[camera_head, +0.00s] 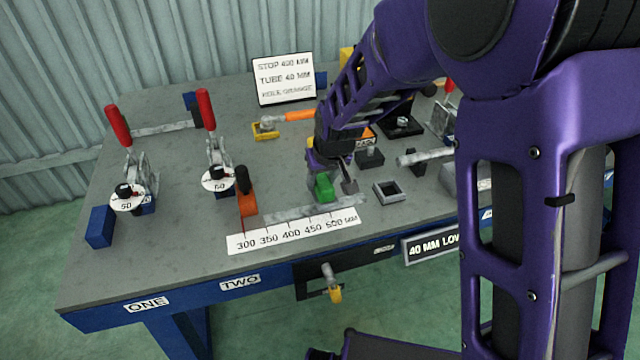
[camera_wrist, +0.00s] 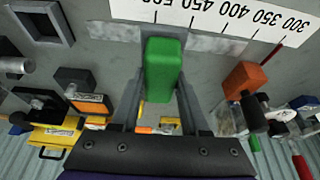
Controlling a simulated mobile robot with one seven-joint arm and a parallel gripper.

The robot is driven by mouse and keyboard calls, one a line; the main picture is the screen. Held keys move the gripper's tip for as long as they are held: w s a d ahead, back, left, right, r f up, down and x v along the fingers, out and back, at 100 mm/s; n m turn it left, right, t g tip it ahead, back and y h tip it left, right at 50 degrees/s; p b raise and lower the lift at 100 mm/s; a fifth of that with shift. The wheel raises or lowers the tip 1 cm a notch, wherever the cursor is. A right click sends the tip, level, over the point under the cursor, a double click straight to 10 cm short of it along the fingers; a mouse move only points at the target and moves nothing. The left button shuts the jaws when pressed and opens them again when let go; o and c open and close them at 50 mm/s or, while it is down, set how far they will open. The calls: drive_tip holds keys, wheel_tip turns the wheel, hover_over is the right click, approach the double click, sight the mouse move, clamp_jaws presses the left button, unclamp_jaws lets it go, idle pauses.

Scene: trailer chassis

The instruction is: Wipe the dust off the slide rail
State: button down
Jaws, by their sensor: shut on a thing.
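The slide rail (camera_head: 290,212) is a flat grey metal strip on the bench, lying behind the white scale. It also shows in the wrist view (camera_wrist: 215,42), where its surface looks mottled. My gripper (camera_head: 334,187) is low over the bench near the rail's right part. It is shut on a green block (camera_head: 324,188), which sits between both fingers in the wrist view (camera_wrist: 163,70). The block's far end is over or at the rail; I cannot tell whether it touches. An orange stop (camera_head: 247,200) stands at the rail's left part.
The white scale (camera_head: 295,231) lies along the front edge. Two red-handled toggle clamps (camera_head: 208,130) stand at left. An open square socket (camera_head: 390,192) and a grey tube (camera_head: 425,156) are right of my gripper. A sign (camera_head: 284,79) stands behind. Bare bench lies at left centre.

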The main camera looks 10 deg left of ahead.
drive_tip(key=shift+r+p, duration=1)
drive_tip(key=shift+r, duration=0.9)
